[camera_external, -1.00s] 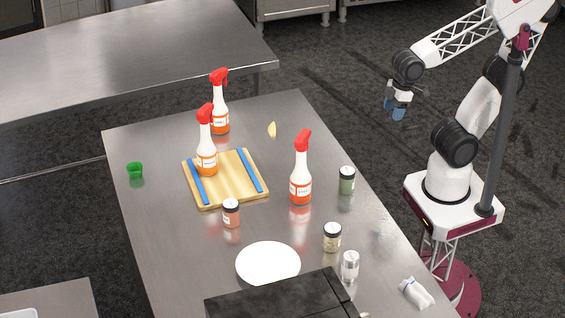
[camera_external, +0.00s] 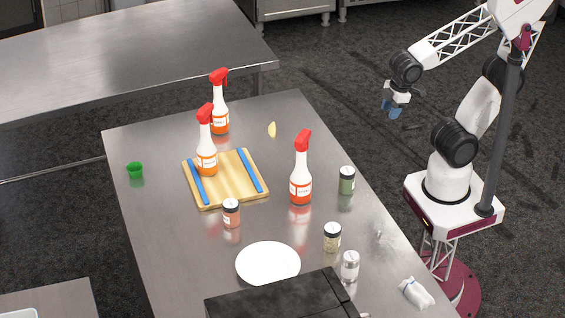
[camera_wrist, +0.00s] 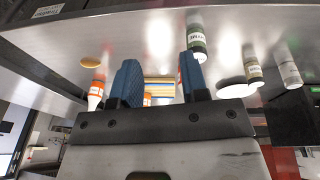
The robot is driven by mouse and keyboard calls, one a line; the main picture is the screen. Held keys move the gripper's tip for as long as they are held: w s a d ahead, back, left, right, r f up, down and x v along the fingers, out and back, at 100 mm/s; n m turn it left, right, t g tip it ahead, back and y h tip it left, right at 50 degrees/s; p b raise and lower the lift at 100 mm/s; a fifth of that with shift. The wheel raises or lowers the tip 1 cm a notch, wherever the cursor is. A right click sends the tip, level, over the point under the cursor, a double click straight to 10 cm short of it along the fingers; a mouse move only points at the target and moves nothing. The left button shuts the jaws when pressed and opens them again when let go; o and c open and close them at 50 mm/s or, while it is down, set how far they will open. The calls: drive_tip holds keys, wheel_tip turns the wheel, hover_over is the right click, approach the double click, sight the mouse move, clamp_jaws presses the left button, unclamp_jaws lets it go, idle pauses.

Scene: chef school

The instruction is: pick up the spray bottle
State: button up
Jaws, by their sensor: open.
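Three spray bottles with red heads and orange-and-white bodies stand upright. One spray bottle (camera_external: 219,117) is at the back of the steel table, one (camera_external: 207,158) stands on the wooden board (camera_external: 228,184), and one (camera_external: 301,185) stands right of the board. My gripper (camera_external: 393,112) is open and empty, in the air off the table's right side, well apart from all the bottles. In the wrist view its blue fingers (camera_wrist: 158,75) are spread. A bottle (camera_wrist: 96,92) shows left of them; others are partly hidden by the fingers.
Right of the nearest bottle stands a green jar (camera_external: 347,181). More jars (camera_external: 332,237), a shaker (camera_external: 350,266), a pinkish jar (camera_external: 231,213) and a white plate (camera_external: 268,263) are nearer the front. A lemon wedge (camera_external: 272,130) and a green cup (camera_external: 135,170) lie apart.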

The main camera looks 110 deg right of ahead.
drive_tip(key=w+d+f+n+h, duration=0.2)
drive_tip(key=w+d+n+h, duration=0.25)
drive_tip(key=w+n, duration=0.25)
drive_tip(key=n+t+h, duration=0.3)
drive_tip(key=n+t, duration=1.1)
drive_tip(key=n, duration=0.9)
approach(300, 158)
drive_tip(key=shift+w+d+f, duration=0.3)
drive_tip(key=shift+d, duration=0.3)
drive_tip(key=shift+w+d+f, duration=0.3)
drive_tip(key=shift+w+d, duration=0.05)
drive_tip(key=shift+d, duration=0.25)
drive_tip(key=shift+x, duration=1.3)
drive_tip(key=shift+d, duration=0.1)
drive_tip(key=shift+x, duration=2.55)
